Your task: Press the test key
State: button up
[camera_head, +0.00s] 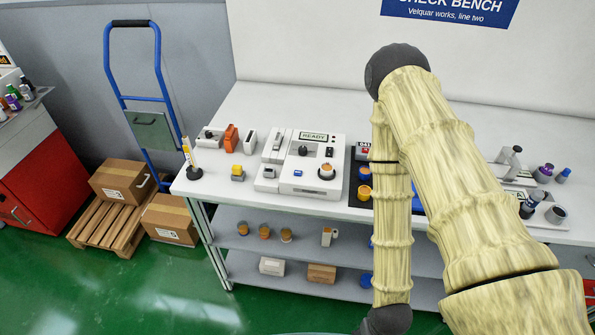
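A white tester (311,187) with a display (313,136) reading "READY" stands on the bench, left of my arm. On its top are a small blue key (298,173), a black knob (303,150), a small dark part (329,152) and a round dark-rimmed holder with an orange-brown top (326,171). The labels are too small to read, so I cannot tell which part is the test key. My sleeved arm reaches up, bends, and comes down to a dark joint at the bottom edge. My gripper is outside the picture.
The white bench (262,108) holds a grey-white unit (269,171) left of the tester, an orange item (231,138) and a stack-light post (188,155). A dark mat with cups lies right of the tester, partly behind my arm. A blue hand truck (133,23) stands left.

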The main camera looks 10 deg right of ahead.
grip_shut()
dwell(1.3)
